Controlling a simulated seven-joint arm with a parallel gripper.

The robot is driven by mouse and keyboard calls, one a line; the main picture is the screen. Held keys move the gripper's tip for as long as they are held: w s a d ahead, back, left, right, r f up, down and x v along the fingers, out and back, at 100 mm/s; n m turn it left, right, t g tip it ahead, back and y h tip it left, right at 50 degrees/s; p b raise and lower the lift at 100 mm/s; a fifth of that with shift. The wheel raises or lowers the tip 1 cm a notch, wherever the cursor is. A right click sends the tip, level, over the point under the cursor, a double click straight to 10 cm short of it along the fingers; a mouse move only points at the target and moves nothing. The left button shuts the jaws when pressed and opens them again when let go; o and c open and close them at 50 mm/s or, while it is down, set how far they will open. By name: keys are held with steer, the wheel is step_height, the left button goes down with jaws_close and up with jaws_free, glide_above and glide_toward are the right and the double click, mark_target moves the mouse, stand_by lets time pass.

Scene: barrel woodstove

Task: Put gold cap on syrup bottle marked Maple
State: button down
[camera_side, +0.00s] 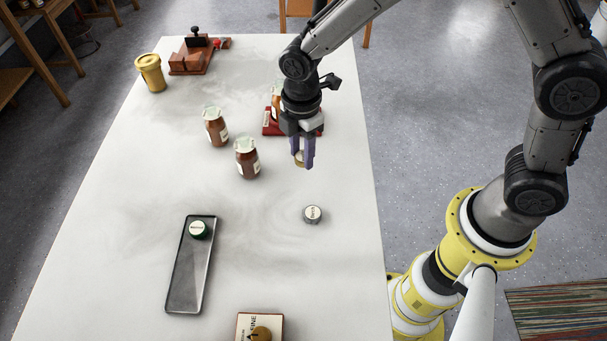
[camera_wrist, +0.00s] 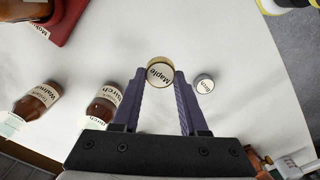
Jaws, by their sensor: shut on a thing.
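My gripper (camera_side: 304,162) is shut on the gold cap (camera_wrist: 160,73), whose top label reads Maple in the wrist view. It holds the cap between the fingertips, and the cap looks raised above the table, though the height is hard to judge. An amber bottle (camera_side: 276,101) stands in a red holder (camera_side: 267,125) behind my gripper, partly hidden by it. The red holder (camera_wrist: 72,20) and part of the bottle (camera_wrist: 30,8) show at the wrist view's upper left. The holder's label is cut off, starting with what looks like M.
Two bottles, labelled Walnut (camera_wrist: 38,100) and apparently Birch (camera_wrist: 103,108), stand left of my gripper in the side view. A silver cap (camera_side: 312,214) lies on the table. A green cap (camera_side: 199,230) sits on a dark tray (camera_side: 185,290). A yellow jar (camera_side: 150,75) stands far left.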

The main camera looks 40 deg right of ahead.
steer(key=shift+r, duration=0.3)
steer(key=shift+s+d, duration=0.15)
steer(key=shift+s, duration=0.15)
steer(key=w+d+r, duration=0.4)
steer(key=w+r, duration=0.2)
steer(key=w, duration=0.3)
steer(key=w+d+r, duration=0.4)
steer(key=w+r, duration=0.3)
steer(key=w, duration=0.1)
steer(key=shift+w+d+m, duration=0.3)
steer(key=shift+w+m, duration=0.05)
steer(key=shift+m, duration=0.05)
steer(key=shift+r, duration=0.1)
steer(key=shift+f, duration=3.1)
